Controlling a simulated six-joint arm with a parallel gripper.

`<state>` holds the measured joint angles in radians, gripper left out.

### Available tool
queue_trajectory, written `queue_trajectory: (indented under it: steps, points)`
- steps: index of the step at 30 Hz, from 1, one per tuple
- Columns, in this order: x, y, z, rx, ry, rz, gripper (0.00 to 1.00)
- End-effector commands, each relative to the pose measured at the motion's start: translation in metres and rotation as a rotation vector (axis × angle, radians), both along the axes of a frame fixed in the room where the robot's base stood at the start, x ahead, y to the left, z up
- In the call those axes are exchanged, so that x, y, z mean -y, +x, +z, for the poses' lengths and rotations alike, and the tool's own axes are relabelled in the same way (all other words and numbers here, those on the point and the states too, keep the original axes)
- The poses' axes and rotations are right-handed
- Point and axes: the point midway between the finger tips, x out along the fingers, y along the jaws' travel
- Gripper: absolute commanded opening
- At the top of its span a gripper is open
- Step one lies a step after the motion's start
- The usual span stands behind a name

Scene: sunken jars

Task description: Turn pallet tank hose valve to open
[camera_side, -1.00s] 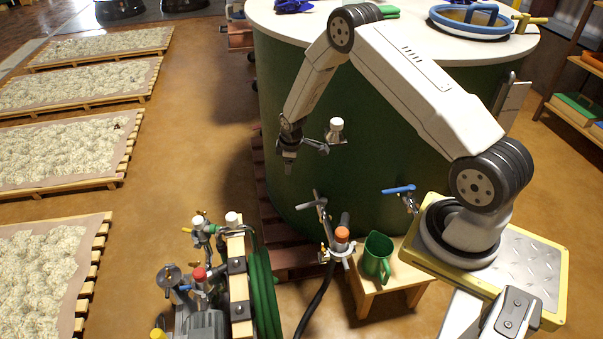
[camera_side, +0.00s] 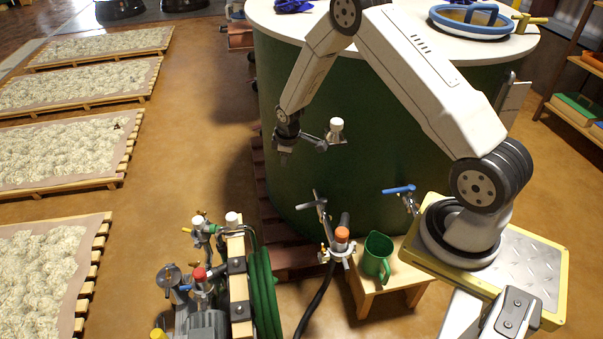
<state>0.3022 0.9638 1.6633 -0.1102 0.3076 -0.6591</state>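The big green tank (camera_side: 370,120) stands on a reddish pallet (camera_side: 300,262). Low on its front is a valve with a grey lever (camera_side: 311,205), close to an orange-capped fitting (camera_side: 342,235) and a black hose (camera_side: 322,292). A second valve with a blue lever (camera_side: 399,189) sits to the right. I cannot tell for sure which valve is the pallet tank hose valve, or its setting.
A pump unit with a green hose coil (camera_side: 262,292) stands at the front. A green jug (camera_side: 377,256) stands on a wooden stool (camera_side: 402,276).

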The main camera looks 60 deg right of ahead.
Motion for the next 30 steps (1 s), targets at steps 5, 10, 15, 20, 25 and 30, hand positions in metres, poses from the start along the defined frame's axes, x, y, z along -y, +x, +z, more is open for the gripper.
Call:
queue_trajectory:
  steps: [5,10,15,20,25,30]
  points:
    - [0.005,0.003,-0.015,0.034,0.011,-0.059,0.00]
    - [0.016,0.010,-0.047,0.120,0.035,-0.195,0.00]
    - [0.034,0.014,-0.089,0.242,0.063,-0.389,0.00]
    - [0.052,0.011,-0.129,0.365,0.085,-0.581,0.00]
    - [0.072,-0.001,-0.166,0.496,0.101,-0.774,0.00]
    - [0.087,-0.014,-0.191,0.600,0.109,-0.914,0.00]
